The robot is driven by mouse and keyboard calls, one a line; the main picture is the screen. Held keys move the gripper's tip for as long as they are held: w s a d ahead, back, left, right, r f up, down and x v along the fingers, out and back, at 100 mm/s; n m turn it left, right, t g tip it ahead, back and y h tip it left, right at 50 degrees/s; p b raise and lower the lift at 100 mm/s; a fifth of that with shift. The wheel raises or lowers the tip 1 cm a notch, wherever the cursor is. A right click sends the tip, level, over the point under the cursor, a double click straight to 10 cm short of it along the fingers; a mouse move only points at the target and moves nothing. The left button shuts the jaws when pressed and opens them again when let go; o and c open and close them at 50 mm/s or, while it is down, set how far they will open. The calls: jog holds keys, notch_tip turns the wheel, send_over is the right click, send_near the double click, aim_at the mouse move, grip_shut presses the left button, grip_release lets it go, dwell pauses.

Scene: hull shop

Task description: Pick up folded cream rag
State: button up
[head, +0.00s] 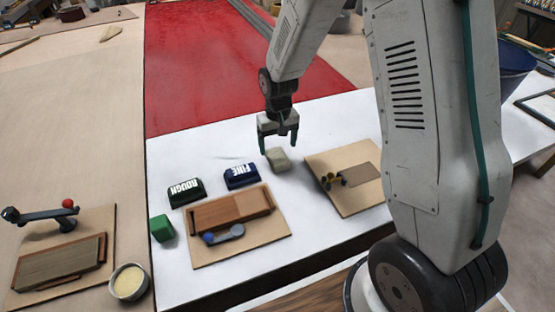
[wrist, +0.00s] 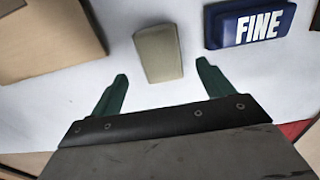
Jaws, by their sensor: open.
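The folded cream rag (head: 278,158) is a small, greyish-cream block lying on the white table top. In the wrist view the rag (wrist: 158,54) sits at the upper middle, just beyond and between the two fingertips. My gripper (head: 279,146) points down above the table, beside the rag in the head view. In the wrist view my gripper (wrist: 162,72) has its green fingers spread apart with nothing between them. I cannot tell the exact height of the fingertips over the table.
A blue FINE block (head: 241,176) and a dark green ROUGH block (head: 186,192) lie left of the rag. A wooden board with small parts (head: 345,203) is to the right. A board with a wooden block (head: 256,242) is in front. White table surrounds the rag.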

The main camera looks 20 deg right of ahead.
aim_at(277, 155)
notch_tip(277, 155, down, 5)
jog(key=shift+w+a+f, duration=0.1)
jog(key=shift+f, duration=0.1)
jog(key=c, duration=1.1)
jog(key=shift+c, duration=0.2)
jog(key=shift+r, duration=0.1)
jog(key=shift+r, duration=0.55)
notch_tip(277, 155, up, 2)
jog(key=shift+r, duration=0.1)
jog(key=s, duration=0.5)
jog(key=s+r, duration=0.1)
jog(key=s, duration=1)
jog(key=shift+r, duration=0.3)
